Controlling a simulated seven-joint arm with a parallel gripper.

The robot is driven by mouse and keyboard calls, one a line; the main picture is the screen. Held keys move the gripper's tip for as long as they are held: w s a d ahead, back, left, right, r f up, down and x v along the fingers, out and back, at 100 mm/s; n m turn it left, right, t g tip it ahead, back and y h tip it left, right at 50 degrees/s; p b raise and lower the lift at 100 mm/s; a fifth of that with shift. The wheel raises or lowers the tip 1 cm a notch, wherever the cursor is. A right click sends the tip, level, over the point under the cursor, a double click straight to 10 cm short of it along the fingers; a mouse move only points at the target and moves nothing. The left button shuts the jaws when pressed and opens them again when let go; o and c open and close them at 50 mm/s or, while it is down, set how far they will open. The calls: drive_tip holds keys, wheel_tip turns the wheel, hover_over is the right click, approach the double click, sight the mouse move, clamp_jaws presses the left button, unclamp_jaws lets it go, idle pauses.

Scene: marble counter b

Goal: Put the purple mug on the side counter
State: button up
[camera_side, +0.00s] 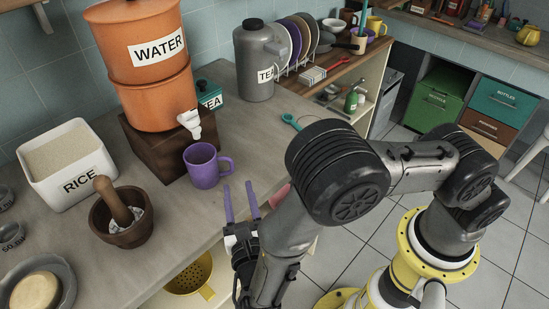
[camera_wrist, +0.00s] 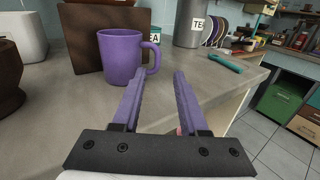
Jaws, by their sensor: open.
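The purple mug (camera_side: 202,166) stands upright on the marble counter (camera_side: 250,122), below the spout of the orange water dispenser. Its handle points right. The mug also shows in the wrist view (camera_wrist: 120,57), ahead and left of the fingers. My gripper (camera_side: 241,188) is open and empty, with its purple fingers near the counter's front edge, right of and nearer than the mug. The gripper also shows in the wrist view (camera_wrist: 158,75), with a gap between its fingers. The fingers look apart from the mug. A wooden-topped side counter (camera_side: 335,66) with a dish rack stands at the back.
The orange water dispenser (camera_side: 145,65) stands on a dark wooden block (camera_side: 160,150) behind the mug. A rice bin (camera_side: 70,165) and a mortar with pestle (camera_side: 122,216) are to the left. A tea canister (camera_side: 257,60) and teal utensil (camera_side: 291,121) are farther back.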

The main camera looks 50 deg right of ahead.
drive_tip(key=d+r+m+g, duration=0.1)
drive_tip(key=d+m, duration=0.1)
drive_tip(key=d, duration=0.1)
drive_tip(key=d+r+m+g+h, duration=0.1)
drive_tip(key=d+r+m+g, duration=0.1)
drive_tip(key=d+r+m+g+h, duration=0.1)
drive_tip(key=d+r+g, duration=0.1)
drive_tip(key=d, duration=0.1)
drive_tip(key=shift+w+d+m, duration=0.1)
drive_tip(key=shift+d+m, duration=0.2)
drive_tip(key=shift+m, duration=0.1)
drive_tip(key=s+d+r+m+g+y, duration=0.1)
drive_tip(key=s+d+r+m+g, duration=0.15)
drive_tip(key=d+m, duration=0.2)
drive_tip(key=s+d+r+m+g, duration=0.2)
drive_tip(key=s+d+m+g, duration=0.15)
drive_tip(key=d, duration=0.25)
drive_tip(key=s+d+r+m+y, duration=0.1)
drive_tip(key=s+r+m+y, duration=0.2)
drive_tip(key=s+m+y, duration=0.2)
drive_tip(key=s+d+r+m+t+y, duration=0.1)
drive_tip(key=s+d+r+m+y, duration=0.1)
drive_tip(key=s+m+y, duration=0.4)
drive_tip(key=s+r+m, duration=0.1)
drive_tip(key=s+m, duration=0.1)
drive_tip(key=m, duration=0.2)
drive_tip(key=shift+s+d+r+t, duration=0.3)
drive_tip(key=shift+s+r, duration=0.05)
